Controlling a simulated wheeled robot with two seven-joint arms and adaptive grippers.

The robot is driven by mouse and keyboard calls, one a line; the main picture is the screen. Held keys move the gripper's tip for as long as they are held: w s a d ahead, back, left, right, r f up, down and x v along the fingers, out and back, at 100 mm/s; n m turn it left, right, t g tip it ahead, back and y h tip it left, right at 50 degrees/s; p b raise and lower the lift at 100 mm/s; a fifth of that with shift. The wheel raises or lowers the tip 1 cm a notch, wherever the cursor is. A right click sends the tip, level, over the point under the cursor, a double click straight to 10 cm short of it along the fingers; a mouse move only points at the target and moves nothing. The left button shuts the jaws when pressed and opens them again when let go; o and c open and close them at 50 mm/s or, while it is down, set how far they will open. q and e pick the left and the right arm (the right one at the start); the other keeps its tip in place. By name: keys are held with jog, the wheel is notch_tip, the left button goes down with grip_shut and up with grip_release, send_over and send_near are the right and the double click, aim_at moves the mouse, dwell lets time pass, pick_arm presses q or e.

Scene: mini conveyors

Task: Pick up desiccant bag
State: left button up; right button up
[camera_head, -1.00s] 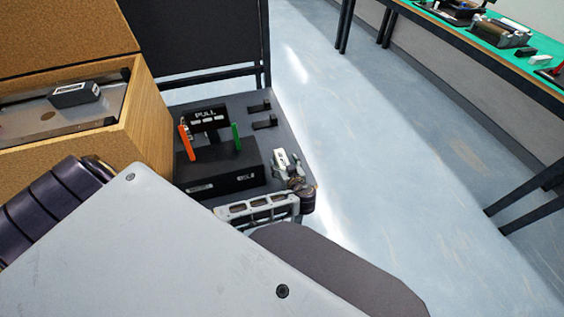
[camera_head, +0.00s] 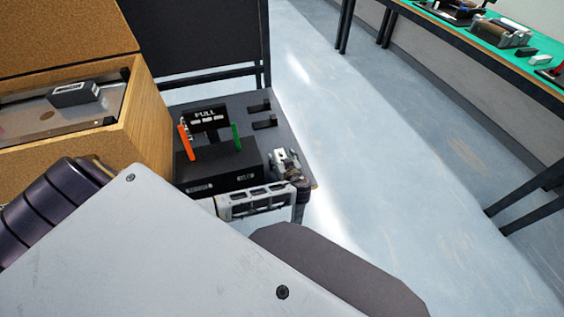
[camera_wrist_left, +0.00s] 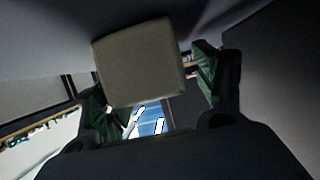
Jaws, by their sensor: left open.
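A pale beige, rounded block (camera_wrist_left: 140,62), which looks like the desiccant bag, fills the upper middle of the left wrist view. My left gripper (camera_wrist_left: 157,95) is open, with one dark green finger pad on each side of the block. I cannot tell whether either pad touches it. In the head view my left gripper (camera_head: 285,163) is low over the right part of the dark table, and the bag cannot be told apart from it there. My right gripper is not in view.
A black device (camera_head: 218,172) with an orange and a green lever stands left of the gripper. Two small black blocks (camera_head: 264,124) lie behind it. A wooden-sided box (camera_head: 146,125) stands at the left. The table's right edge (camera_head: 300,140) is close to the gripper.

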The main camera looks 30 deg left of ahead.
pick_arm(q)
jog(key=c, duration=1.1)
jog(key=shift+r, duration=0.1)
jog(key=shift+c, duration=0.2)
jog(key=shift+r, duration=0.35)
notch_tip(320, 180, up, 8)
jog(key=shift+f+p, duration=0.15)
jog(key=shift+p, duration=0.5)
jog(key=shift+r, duration=0.65)
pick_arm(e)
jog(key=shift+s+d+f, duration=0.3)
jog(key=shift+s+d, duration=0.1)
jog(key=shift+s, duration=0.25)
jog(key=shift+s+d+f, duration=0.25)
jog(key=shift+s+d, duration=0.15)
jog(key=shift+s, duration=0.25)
